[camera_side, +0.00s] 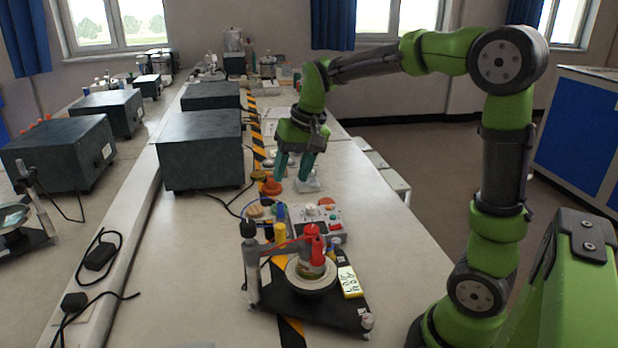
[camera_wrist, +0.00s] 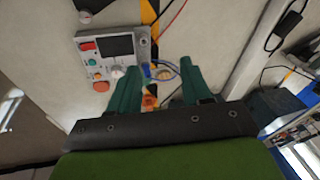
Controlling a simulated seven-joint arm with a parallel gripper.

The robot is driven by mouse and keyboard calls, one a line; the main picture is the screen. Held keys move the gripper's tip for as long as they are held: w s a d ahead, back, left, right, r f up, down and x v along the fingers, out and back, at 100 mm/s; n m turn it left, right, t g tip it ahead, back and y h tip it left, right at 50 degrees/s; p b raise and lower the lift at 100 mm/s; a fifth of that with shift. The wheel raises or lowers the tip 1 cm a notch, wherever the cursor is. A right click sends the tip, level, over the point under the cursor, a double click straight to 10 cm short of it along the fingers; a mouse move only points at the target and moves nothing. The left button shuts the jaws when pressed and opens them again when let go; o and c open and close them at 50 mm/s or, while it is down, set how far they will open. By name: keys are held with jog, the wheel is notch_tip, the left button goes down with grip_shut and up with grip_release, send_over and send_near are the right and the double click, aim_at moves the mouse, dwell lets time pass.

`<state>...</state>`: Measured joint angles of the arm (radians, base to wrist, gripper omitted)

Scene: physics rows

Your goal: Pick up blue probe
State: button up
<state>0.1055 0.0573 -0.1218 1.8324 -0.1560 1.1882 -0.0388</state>
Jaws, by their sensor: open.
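A small upright blue piece (camera_side: 281,212), which looks like the blue probe, stands behind a yellow one (camera_side: 280,235) near the control box; its lower part is hidden. In the wrist view a blue piece (camera_wrist: 147,70) shows between my fingers beside a blue wire loop; I cannot tell whether it is the probe or wire. My gripper (camera_side: 294,178) points down, open and empty, above the bench behind the control box. In the wrist view my gripper (camera_wrist: 160,67) has its green fingers spread wide apart.
The control box (camera_side: 323,217) has buttons and a screen; it also shows in the wrist view (camera_wrist: 112,50). A black stand (camera_side: 325,312) with a round dish and red probe is in front. Dark boxes (camera_side: 200,150) stand left. Bench at right front is clear.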

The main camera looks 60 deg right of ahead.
jog(key=w+d+f+m+g, duration=0.2)
jog(key=w+d+f+g, duration=0.15)
jog(key=w+d, duration=0.6)
send_over(280, 203)
jog(key=shift+t+h, duration=0.25)
jog(key=shift+h, duration=0.15)
jog(key=f, duration=0.9)
jog(key=shift+s+a+f, duration=0.1)
jog(key=shift+s+a, duration=0.05)
jog(key=shift+s, duration=0.05)
jog(key=shift+w+f, duration=0.2)
jog(key=shift+f, duration=2.75)
jog(key=shift+c, duration=0.4)
grip_shut()
